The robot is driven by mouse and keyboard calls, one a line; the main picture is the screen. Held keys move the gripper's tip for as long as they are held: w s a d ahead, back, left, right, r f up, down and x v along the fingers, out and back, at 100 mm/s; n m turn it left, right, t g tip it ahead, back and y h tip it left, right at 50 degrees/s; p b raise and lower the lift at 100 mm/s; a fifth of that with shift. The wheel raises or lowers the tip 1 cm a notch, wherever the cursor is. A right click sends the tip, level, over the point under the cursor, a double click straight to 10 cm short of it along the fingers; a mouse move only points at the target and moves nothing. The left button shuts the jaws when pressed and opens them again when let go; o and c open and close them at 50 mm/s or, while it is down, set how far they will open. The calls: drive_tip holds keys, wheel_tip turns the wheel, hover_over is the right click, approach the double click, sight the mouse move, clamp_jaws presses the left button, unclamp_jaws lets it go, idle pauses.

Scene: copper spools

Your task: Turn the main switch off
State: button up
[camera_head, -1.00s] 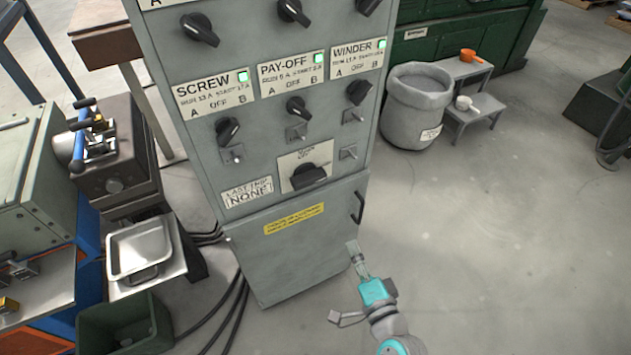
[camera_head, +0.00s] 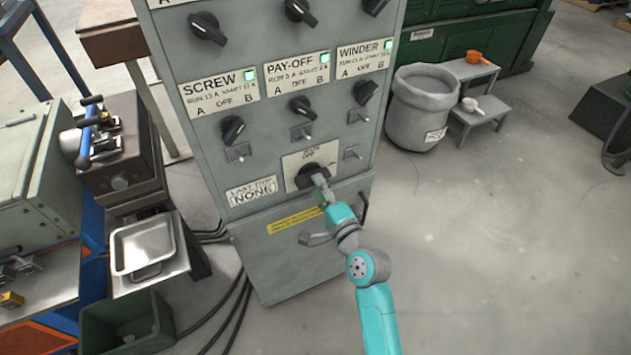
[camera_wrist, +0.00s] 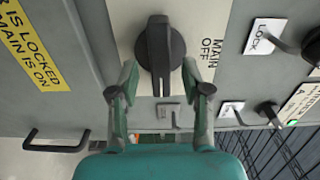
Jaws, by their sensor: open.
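The main switch is a black rotary knob (camera_wrist: 160,55) on a pale plate (camera_wrist: 210,14) marked MAIN OFF. It also shows in the head view (camera_head: 311,175), low on the grey cabinet, partly covered by my gripper. My gripper (camera_wrist: 158,80) is open, with one finger on each side of the knob in the wrist view. I cannot tell whether the fingers touch it. In the head view my gripper (camera_head: 320,184) reaches up to the knob from the lower right.
The grey cabinet (camera_head: 300,250) has smaller knobs and toggles above the main switch, with green lamps lit. A yellow label (camera_head: 295,220) and a door handle (camera_head: 364,207) are below. Open floor (camera_head: 500,250) lies to the right.

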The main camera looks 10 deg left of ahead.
drive_tip(key=shift+x, duration=1.3)
drive_tip(key=shift+c, duration=0.3)
clamp_jaws()
